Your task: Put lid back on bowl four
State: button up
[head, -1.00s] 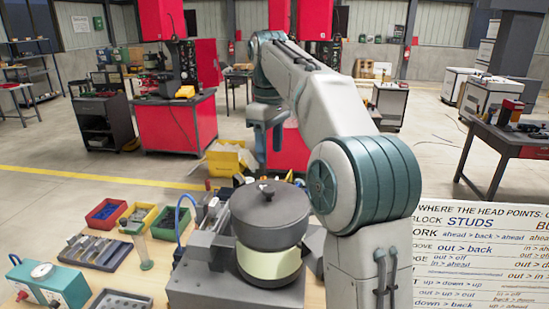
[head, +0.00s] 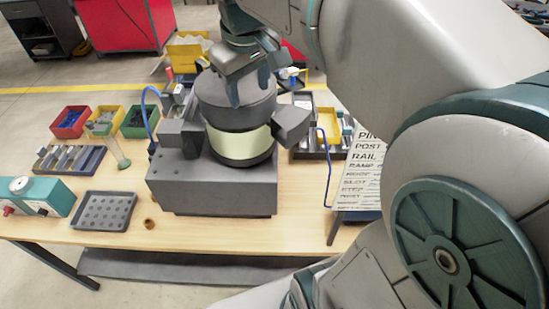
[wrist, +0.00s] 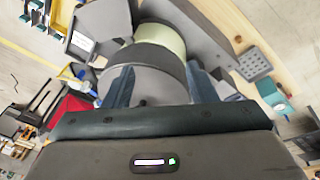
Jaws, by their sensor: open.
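One bowl feeder stands on the table: a dark grey round bowl (head: 216,112) above a pale yellow-green band (head: 240,143) on a dark base. Its grey top also shows in the wrist view (wrist: 150,82). No number shows on it. The lid cannot be told apart from the bowl now, as my gripper covers much of the top. My gripper (head: 250,92) is right over the bowl's top, pointing down, its fingers apart. In the wrist view the gripper (wrist: 158,72) has one finger on each side of the grey top. Contact cannot be told.
A grey block base (head: 215,195) carries the feeder. Red, yellow and green bins (head: 103,121), a slotted tray (head: 70,158), a perforated tray (head: 103,211) and a teal box (head: 35,196) lie left. A printed board (head: 360,175) stands right. The front table edge is clear.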

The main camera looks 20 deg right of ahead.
jog(key=s+d+f+m+t, duration=0.1)
jog(key=s+f+m, duration=0.2)
jog(key=s+f, duration=0.8)
jog(key=shift+s+m+t+y, duration=0.3)
jog(key=shift+s+m+t, duration=0.05)
jog(key=shift+m+t, duration=0.05)
notch_tip(320, 180, down, 4)
jog(key=b, duration=0.3)
jog(key=shift+w+d+r, duration=0.1)
jog(key=shift+r, duration=0.05)
